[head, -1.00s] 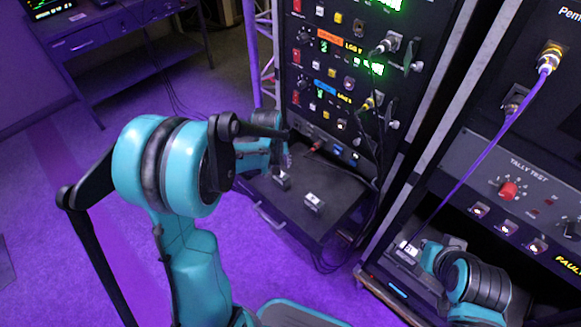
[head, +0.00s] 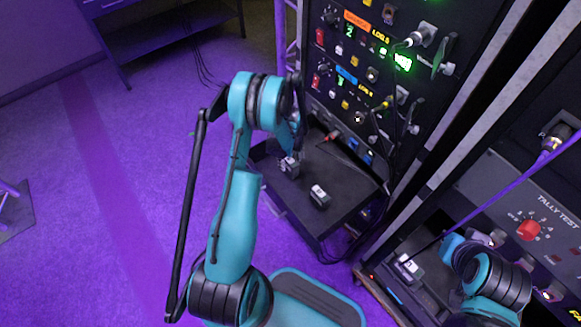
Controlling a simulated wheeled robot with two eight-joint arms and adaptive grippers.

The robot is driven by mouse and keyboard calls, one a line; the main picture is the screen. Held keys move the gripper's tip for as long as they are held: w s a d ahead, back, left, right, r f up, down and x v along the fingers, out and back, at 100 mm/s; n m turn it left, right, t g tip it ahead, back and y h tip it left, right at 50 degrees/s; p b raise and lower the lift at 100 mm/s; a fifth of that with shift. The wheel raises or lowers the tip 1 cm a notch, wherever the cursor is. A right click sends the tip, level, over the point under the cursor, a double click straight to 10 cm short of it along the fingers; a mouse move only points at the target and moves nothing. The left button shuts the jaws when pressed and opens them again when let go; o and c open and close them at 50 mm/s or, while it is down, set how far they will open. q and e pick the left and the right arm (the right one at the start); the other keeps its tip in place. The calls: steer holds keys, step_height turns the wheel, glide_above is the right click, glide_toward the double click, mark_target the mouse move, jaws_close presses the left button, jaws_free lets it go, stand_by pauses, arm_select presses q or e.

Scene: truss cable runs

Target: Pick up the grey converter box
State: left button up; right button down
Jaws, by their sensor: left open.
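Two small dark grey boxes with pale labels sit on the black pull-out shelf (head: 345,170) under the left rack: one box (head: 319,195) lies clear near the front edge. The other box (head: 289,167) is farther left, partly covered by my left gripper (head: 292,155). My left gripper is open, pointing down at this box; I cannot tell whether its fingers touch it. A third small box with a pale label (head: 408,267) lies low in the right rack, beside my right arm. I cannot tell which box is the converter. My right gripper's fingers are not discernible.
The left rack (head: 385,75) rises behind the shelf, with knobs, plugs and hanging black cables. The right rack carries a tally test panel (head: 535,220), with a purple cable (head: 500,190) slanting across it. Open floor (head: 110,210) lies to the left.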

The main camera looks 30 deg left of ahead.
arm_select(q)
step_height(320, 180, down, 4)
steer(key=shift+w+a+r+b, duration=0.1)
steer(key=shift+a+r+b, duration=0.1)
steer(key=shift+b, duration=0.45)
steer(key=shift+d+r, duration=0.1)
arm_select(e)
steer(key=shift+f, duration=0.9)
arm_select(q)
jaws_close()
